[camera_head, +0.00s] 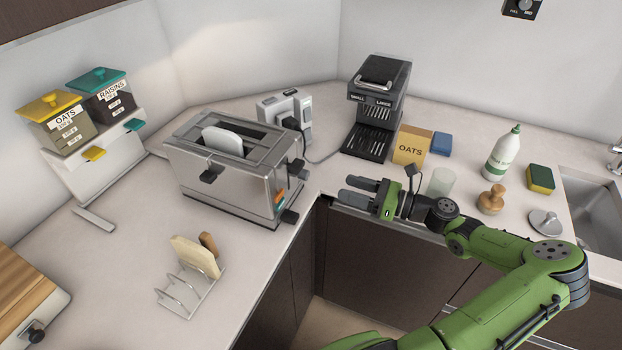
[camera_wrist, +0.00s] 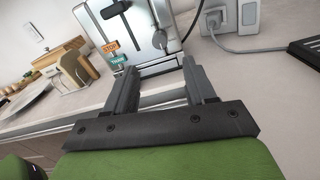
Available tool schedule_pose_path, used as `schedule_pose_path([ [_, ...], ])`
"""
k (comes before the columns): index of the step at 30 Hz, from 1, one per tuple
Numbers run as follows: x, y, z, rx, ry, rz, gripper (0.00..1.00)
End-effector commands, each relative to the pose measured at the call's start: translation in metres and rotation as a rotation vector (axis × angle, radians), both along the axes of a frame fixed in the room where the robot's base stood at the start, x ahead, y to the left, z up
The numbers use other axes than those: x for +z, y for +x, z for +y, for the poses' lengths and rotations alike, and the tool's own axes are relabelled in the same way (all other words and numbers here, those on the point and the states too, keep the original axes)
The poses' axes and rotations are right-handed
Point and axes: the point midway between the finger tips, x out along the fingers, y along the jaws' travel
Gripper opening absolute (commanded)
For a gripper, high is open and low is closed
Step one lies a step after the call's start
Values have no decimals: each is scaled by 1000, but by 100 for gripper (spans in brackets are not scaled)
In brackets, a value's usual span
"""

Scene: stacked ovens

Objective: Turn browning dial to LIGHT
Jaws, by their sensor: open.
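The silver toaster (camera_head: 228,175) stands on the counter at centre left, with a slice of bread (camera_head: 223,140) in one slot. In the wrist view the toaster's end panel (camera_wrist: 133,30) shows an orange button (camera_wrist: 111,46) and a teal button (camera_wrist: 117,60). A round grey knob (camera_wrist: 159,39), which looks like the browning dial, is to their right; its markings are too small to read. My gripper (camera_head: 351,190) is open and empty, to the right of the toaster and apart from it. Its two fingers (camera_wrist: 160,70) point toward the end panel.
A wall socket with a plugged cord (camera_head: 290,122) is behind the toaster. A toast rack (camera_head: 192,290) is in front of the toaster. The counter between gripper and toaster looks clear.

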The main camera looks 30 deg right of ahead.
Motion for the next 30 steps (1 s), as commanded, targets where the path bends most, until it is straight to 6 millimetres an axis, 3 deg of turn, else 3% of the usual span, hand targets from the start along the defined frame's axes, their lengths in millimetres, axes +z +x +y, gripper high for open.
schedule_pose_path([
  [6, -2, 46, 35, 6, -1, 0, 55],
  [12, -2, 79, 59, 4, -3, -1, 55],
  [23, -1, 90, 66, 1, -3, 1, 55],
  [24, -1, 90, 66, 1, -3, 1, 53],
  [30, -1, 90, 66, 1, -3, 1, 23],
])
